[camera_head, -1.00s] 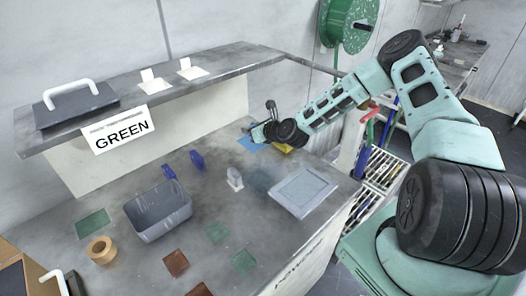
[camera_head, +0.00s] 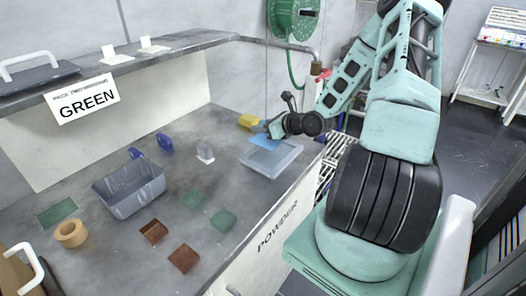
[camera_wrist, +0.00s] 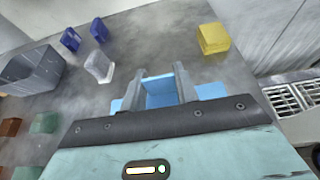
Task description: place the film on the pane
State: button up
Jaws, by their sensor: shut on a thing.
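A thin blue film (camera_head: 266,142) is between the fingers of my gripper (camera_head: 274,131), which is shut on it. In the wrist view the blue film (camera_wrist: 160,92) shows between and on both sides of the two grey fingers (camera_wrist: 161,72). The pane (camera_head: 284,166) is a pale grey framed plate on the right end of the table. In the head view the film overlaps the pane's far left part. I cannot tell whether they touch. The pane is hidden in the wrist view.
A yellow block (camera_head: 248,121), a clear upright piece (camera_head: 204,152) and blue pieces (camera_head: 165,142) stand nearby. A grey bin (camera_head: 130,198), tape roll (camera_head: 71,233), green squares (camera_head: 223,220) and brown squares (camera_head: 184,259) are farther left. A sign (camera_head: 86,102) reads GREEN.

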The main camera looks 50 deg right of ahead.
aim_at(262, 148)
notch_tip(262, 148, down, 7)
jog(key=shift+r, duration=0.2)
dwell(0.3)
jog(key=shift+f, duration=0.15)
jog(key=o, duration=0.9)
jog(key=shift+o, duration=0.2)
